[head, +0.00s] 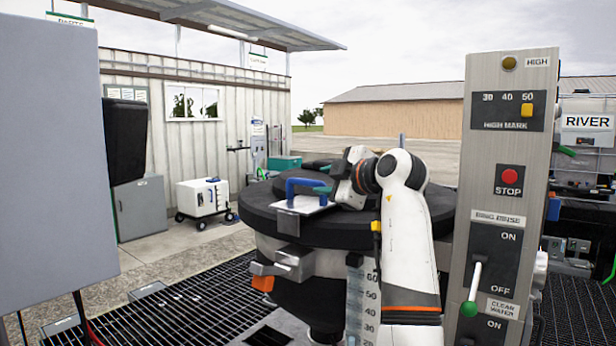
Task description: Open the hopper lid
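The hopper (320,262) stands at the middle, with a broad round black lid (258,200) lying flat on top. A blue handle (300,184) rises from a pale plate (302,206) near the lid's front. A metal latch (290,264) with an orange tip sits on the hopper's front, below the lid.
A grey control panel (508,200) with a STOP button and a green-tipped lever (471,290) stands close on the right. A large grey cabinet (50,165) blocks the left edge. Dark floor grating (190,310) is open at the lower left. A white wheeled box (203,198) stands farther back.

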